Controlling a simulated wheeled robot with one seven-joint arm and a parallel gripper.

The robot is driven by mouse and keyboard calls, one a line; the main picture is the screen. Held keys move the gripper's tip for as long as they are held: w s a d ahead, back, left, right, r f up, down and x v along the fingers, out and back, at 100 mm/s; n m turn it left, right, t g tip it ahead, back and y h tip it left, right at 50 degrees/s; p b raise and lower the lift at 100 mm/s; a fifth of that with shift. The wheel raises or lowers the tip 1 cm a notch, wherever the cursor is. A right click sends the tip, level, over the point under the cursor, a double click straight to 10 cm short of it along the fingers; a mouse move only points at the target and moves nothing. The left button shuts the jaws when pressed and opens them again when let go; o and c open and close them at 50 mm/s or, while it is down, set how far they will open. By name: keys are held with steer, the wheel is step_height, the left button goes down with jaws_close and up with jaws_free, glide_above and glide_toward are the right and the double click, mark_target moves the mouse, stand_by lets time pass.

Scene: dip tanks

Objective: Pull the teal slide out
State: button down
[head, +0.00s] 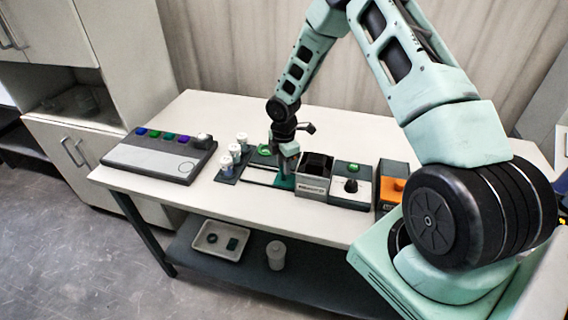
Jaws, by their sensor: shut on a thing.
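The teal slide (285,183) shows as a small teal patch at the front of a low unit, between a white-topped part (261,176) and a black-and-white box (313,176). My gripper (288,171) points down over it, with its fingertips shut on the slide. The fingers and wrist cover most of the slide, so how far it sticks out is hard to tell. A green round part (265,150) sits just behind, to the left of the gripper.
On the table (240,213) are a grey panel with coloured buttons (155,162), several white bottles on a dark stand (229,172), a unit with a black knob (351,184) and an orange box (391,190). The table front is clear.

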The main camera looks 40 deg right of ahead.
steer(key=w+a, duration=0.2)
steer(key=w+a+b, duration=0.1)
steer(key=w+a, duration=0.1)
steer(key=w, duration=0.1)
steer(key=w+a+b, duration=0.1)
steer(key=w+a, duration=0.1)
steer(key=w, duration=0.1)
steer(key=shift+a, duration=0.1)
steer(key=shift+w+a+r, duration=0.1)
steer(key=c, duration=1.1)
jaws_free()
steer(key=shift+w+a, duration=0.1)
steer(key=shift+c, duration=0.2)
steer(key=shift+r+b, duration=0.25)
steer(key=shift+b, duration=0.05)
step_height(320, 180, up, 17)
steer(key=b, duration=0.3)
steer(key=shift+b, duration=0.35)
steer(key=shift+f, duration=0.1)
